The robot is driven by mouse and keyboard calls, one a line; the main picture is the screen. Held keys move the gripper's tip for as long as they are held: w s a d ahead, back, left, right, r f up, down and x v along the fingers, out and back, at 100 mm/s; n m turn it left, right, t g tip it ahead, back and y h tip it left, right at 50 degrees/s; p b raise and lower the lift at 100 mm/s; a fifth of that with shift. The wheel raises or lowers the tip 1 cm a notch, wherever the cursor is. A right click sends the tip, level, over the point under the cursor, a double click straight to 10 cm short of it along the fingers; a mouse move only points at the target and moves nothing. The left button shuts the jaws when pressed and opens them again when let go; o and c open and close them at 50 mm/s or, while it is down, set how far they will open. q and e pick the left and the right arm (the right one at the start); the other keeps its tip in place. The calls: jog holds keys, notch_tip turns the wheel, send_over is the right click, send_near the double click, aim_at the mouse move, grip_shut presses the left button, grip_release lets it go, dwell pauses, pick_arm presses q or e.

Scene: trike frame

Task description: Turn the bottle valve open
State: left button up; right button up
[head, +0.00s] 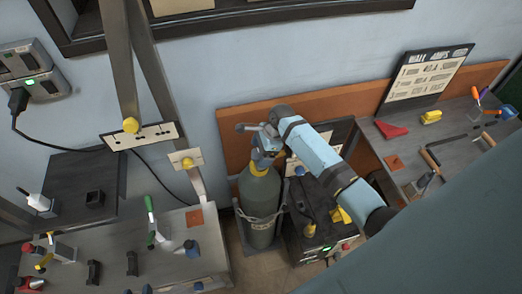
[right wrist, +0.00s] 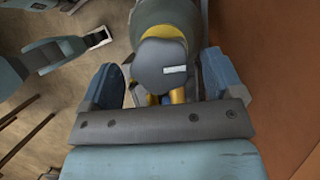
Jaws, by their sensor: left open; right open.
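The grey-green gas bottle (head: 260,190) stands upright in a metal holder on the floor, with a yellow collar at its neck. Its valve knob, a dark grey cap with a white mark (right wrist: 165,68), shows in the right wrist view above a yellow part. My right gripper (head: 264,148) is at the bottle's top; it also shows in the right wrist view (right wrist: 162,82), its blue fingers open on both sides of the knob. I cannot tell whether they touch it. The tips of my left gripper (head: 172,289) show apart at the bottom edge in the head view.
A workbench with clamps (head: 110,265) stands left of the bottle. A dark machine with a green light (head: 318,235) stands close on its right. An orange panel (head: 235,140) is behind it. A tool bench (head: 445,150) is at the right.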

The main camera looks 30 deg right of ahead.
jog(key=c, duration=0.9)
jog(key=shift+c, duration=0.2)
